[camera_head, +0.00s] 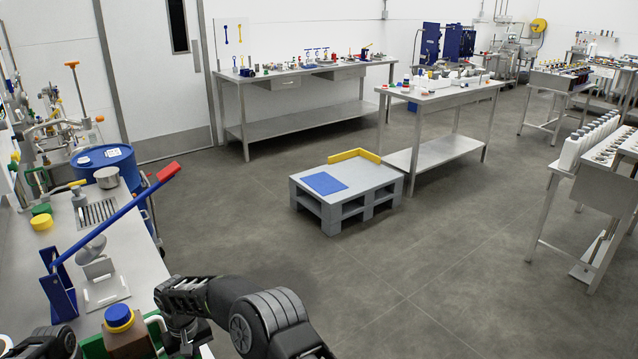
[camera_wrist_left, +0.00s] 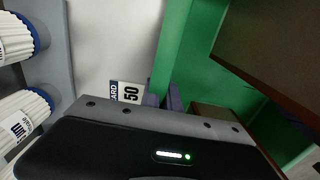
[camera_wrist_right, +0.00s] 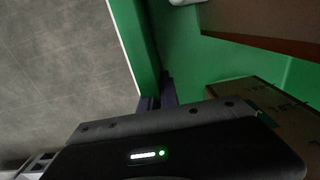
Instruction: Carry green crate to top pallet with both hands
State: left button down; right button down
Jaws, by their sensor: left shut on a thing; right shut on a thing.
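The green crate (camera_head: 94,347) is at the bottom left of the head view, at the front of the bench and partly cut off. Its wall also shows in the left wrist view (camera_wrist_left: 173,45) and the right wrist view (camera_wrist_right: 136,45). Brown contents are inside it, with a brown bottle (camera_head: 127,338) under a blue and yellow cap. My left gripper (camera_wrist_left: 165,100) is shut on one crate wall. My right gripper (camera_wrist_right: 159,98) is shut on another wall. A grey pallet (camera_head: 345,204) stands on the floor ahead, carrying a blue mat (camera_head: 324,183) and a yellow corner guard (camera_head: 355,155).
The left bench (camera_head: 135,268) holds a blue lever press (camera_head: 62,290) with a long red-tipped arm. A blue drum (camera_head: 108,163) stands behind it. Steel tables (camera_head: 440,95) lie beyond the pallet. Open grey floor (camera_head: 430,260) lies ahead and right.

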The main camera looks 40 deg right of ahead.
aim_at(358, 171)
jog(key=z, duration=3.9)
jog(key=i+u, duration=0.5)
jog(key=i+l+u, duration=0.25)
jog(key=i+u, duration=0.2)
jog(key=i, duration=0.25)
jog(key=i+j+u, duration=0.15)
jog(key=i+u, duration=0.9)
jog(key=k, duration=0.05)
